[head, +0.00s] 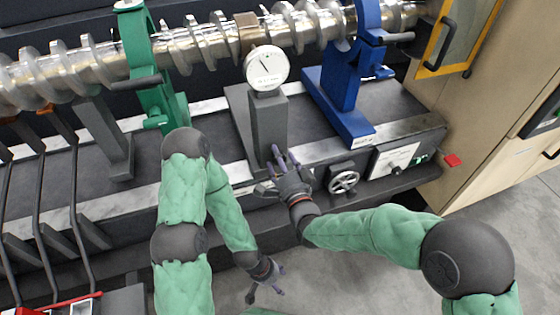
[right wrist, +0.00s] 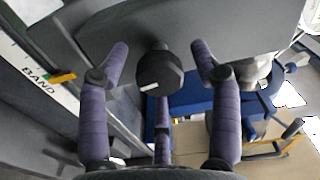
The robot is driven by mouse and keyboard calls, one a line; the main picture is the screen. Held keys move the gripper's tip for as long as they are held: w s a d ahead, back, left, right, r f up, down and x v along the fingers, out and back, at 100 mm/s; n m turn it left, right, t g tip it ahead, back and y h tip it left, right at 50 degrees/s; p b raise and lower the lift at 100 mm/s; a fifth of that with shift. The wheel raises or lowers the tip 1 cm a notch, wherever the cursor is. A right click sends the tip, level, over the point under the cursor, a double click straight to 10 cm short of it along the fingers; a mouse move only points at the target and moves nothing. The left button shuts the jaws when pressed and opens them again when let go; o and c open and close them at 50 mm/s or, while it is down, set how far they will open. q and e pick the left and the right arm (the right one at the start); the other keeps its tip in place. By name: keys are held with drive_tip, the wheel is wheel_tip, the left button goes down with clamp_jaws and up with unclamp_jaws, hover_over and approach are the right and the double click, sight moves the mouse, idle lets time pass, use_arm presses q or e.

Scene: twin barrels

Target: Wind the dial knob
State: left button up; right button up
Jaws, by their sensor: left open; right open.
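The dial knob (right wrist: 160,74) is a dark faceted knob with a white mark, on a short stem from a grey surface in the right wrist view. My right gripper (right wrist: 160,50) is open, with purple fingers on either side of the knob and a gap to it on both sides. In the head view my right gripper (head: 281,156) is at the lower part of the grey post (head: 268,120), which carries a round white dial (head: 266,68). The knob cannot be made out there. My left gripper (head: 266,290) is open and empty, low over the floor.
A large metal screw (head: 190,45) lies across the green stand (head: 140,60) and blue stand (head: 340,95). A handwheel (head: 344,181) and white panel (head: 393,160) are right of my right gripper. Dark bars (head: 75,200) stand at left. Floor at lower right is clear.

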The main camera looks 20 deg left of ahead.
drive_tip(key=v, duration=0.6)
drive_tip(key=shift+s, duration=0.15)
drive_tip(key=shift+d, duration=0.15)
idle(0.3)
drive_tip(key=d+f+n+g+h, duration=0.1)
drive_tip(key=d+f+g+h, duration=0.1)
drive_tip(key=d+f, duration=0.35)
drive_tip(key=d+f+n+g+h, duration=0.1)
drive_tip(key=d+f+g, duration=0.15)
drive_tip(key=f, duration=0.55)
drive_tip(key=d+f+n+g+h, duration=0.1)
drive_tip(key=d+f+g+h, duration=0.1)
drive_tip(key=d+f, duration=0.35)
drive_tip(key=s+d+f+n+g, duration=0.1)
drive_tip(key=s+d+f+g, duration=0.1)
drive_tip(key=s+f, duration=0.3)
drive_tip(key=s+d+f+g+p, duration=0.1)
drive_tip(key=s+d+f+g, duration=0.1)
drive_tip(key=s+f, duration=0.3)
drive_tip(key=s+d+f+n+g+h, duration=0.1)
drive_tip(key=s+d+f+g, duration=0.2)
drive_tip(key=s+f, duration=0.3)
drive_tip(key=shift+s+n+g+p, duration=0.3)
drive_tip(key=shift+s+g, duration=0.25)
